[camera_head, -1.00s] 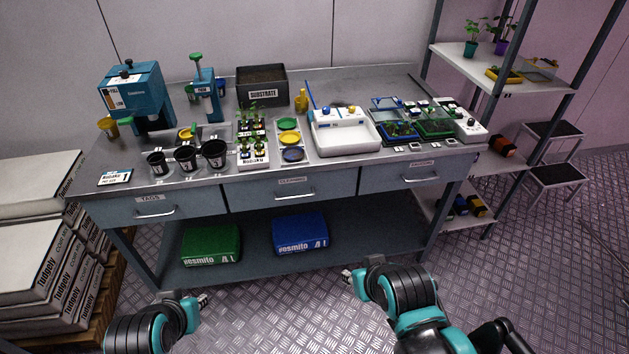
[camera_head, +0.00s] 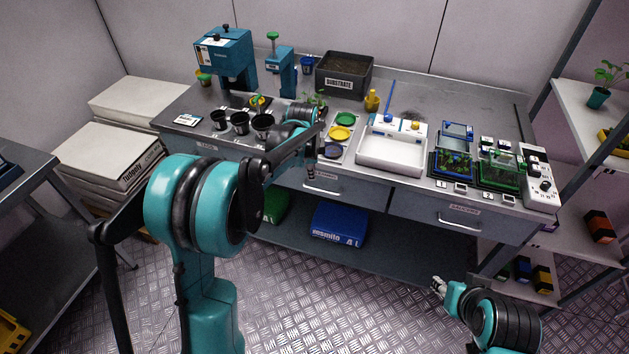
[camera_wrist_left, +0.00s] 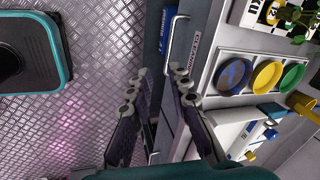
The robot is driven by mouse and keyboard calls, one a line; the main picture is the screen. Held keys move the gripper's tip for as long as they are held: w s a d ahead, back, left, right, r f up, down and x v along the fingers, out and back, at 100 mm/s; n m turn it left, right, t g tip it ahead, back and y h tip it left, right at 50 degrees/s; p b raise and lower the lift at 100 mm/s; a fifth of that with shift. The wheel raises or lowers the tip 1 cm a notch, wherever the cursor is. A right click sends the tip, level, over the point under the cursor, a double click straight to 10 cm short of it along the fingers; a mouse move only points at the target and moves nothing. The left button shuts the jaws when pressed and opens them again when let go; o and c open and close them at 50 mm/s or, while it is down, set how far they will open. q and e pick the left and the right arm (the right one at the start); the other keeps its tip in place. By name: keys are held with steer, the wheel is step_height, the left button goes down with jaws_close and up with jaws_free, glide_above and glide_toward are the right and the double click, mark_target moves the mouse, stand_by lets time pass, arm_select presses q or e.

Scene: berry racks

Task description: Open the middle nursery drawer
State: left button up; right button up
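The middle nursery drawer (camera_head: 360,192) is in the front of the steel bench and looks shut. Its bar handle (camera_head: 323,189) sits below a small label; the handle also shows in the left wrist view (camera_wrist_left: 170,42), beside a label reading CLEANING. My left gripper (camera_head: 311,158) is in front of the bench edge, just above and left of the handle. In the left wrist view its fingers (camera_wrist_left: 160,76) are apart and empty, with the handle just beyond the fingertips. My right gripper (camera_head: 438,287) is low in front of the bench's right part, away from the drawers; its opening is too small to tell.
The right drawer (camera_head: 435,208) is shut; my left arm hides most of the left drawer. Black pots (camera_head: 240,122), coloured dishes (camera_head: 340,133) and a white tray (camera_head: 391,152) stand on the bench top. A blue bag (camera_head: 340,224) lies on the lower shelf.

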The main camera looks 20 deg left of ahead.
mark_target(315, 185)
arm_select(q)
steer(key=w+f+m, duration=0.1)
steer(key=w+f, duration=0.1)
steer(key=f, duration=0.3)
steer(key=w+f+m+b, duration=0.1)
steer(key=w+f, duration=0.1)
steer(key=f, duration=0.3)
steer(key=w+a+f+m+g, duration=0.1)
steer(key=w+f, duration=0.2)
steer(key=f, duration=0.2)
steer(key=shift+w+a+f+m, duration=0.1)
steer(key=shift+f+m, duration=0.15)
steer(key=shift+m, duration=0.15)
jaws_close()
